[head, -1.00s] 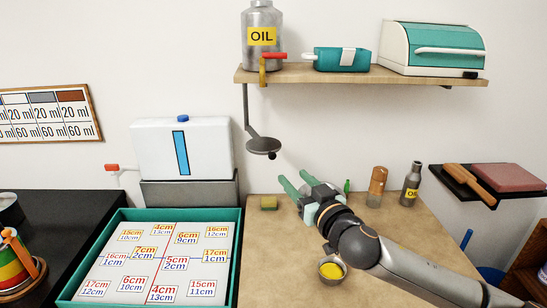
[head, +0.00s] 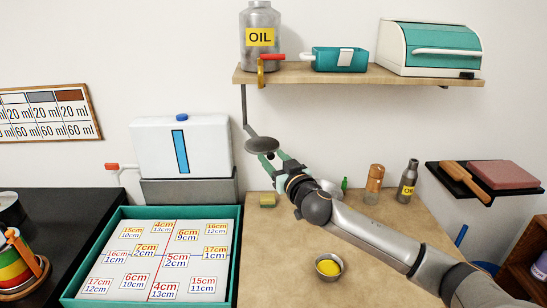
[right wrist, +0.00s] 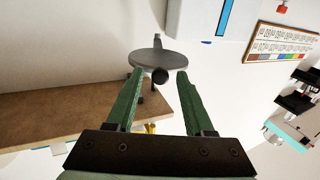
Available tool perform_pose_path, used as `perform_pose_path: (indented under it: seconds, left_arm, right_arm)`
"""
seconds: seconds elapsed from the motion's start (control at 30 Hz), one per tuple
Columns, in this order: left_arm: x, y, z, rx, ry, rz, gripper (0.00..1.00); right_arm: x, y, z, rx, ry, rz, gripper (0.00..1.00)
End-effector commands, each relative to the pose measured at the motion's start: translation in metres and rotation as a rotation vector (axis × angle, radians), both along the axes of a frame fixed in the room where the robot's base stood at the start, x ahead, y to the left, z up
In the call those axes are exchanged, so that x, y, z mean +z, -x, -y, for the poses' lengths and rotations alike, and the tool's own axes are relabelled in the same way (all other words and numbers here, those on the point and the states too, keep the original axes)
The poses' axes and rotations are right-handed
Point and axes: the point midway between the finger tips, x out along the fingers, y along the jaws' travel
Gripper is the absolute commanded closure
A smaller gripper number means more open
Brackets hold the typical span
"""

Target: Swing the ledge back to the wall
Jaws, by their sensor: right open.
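The ledge is a small round grey plate (head: 262,145) on a dark bent arm (head: 245,110) that hangs below the wooden shelf's left end. It sticks out from the wall. A dark knob (right wrist: 160,76) sits at the plate's near edge. My right gripper (head: 274,160) is open, with green fingers just below and right of the plate. In the right wrist view the plate (right wrist: 158,57) lies just past the fingertips, and the knob appears between them. I cannot tell whether the fingers reach around the knob. My left gripper is not in view.
Above is the wooden shelf (head: 350,74) with an oil can (head: 262,50), a red-handled tap and a teal box. Below stand a white tank (head: 181,147), a teal tray (head: 122,302) of labels, and a counter with a yellow-filled bowl (head: 329,266), a sponge and bottles.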

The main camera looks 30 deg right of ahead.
Motion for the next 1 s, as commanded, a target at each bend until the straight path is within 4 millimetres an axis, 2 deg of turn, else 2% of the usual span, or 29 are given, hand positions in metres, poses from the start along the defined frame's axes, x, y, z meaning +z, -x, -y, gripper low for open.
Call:
perform_pose_path:
  seconds: [0.27, 0.7, 1.0]
  left_arm:
    - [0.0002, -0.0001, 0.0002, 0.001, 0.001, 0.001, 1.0]
    - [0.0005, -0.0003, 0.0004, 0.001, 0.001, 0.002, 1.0]
    - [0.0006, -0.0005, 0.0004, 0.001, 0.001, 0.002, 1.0]
  right_arm:
    - [-0.0002, -0.0005, -0.0001, 0.0, 0.0, 0.0, 0.49]
    - [0.0, -0.0003, 0.0, 0.0, 0.0, 0.0, 0.99]
    - [0.0, -0.0003, 0.0001, 0.0, 0.0, 0.0, 1.0]
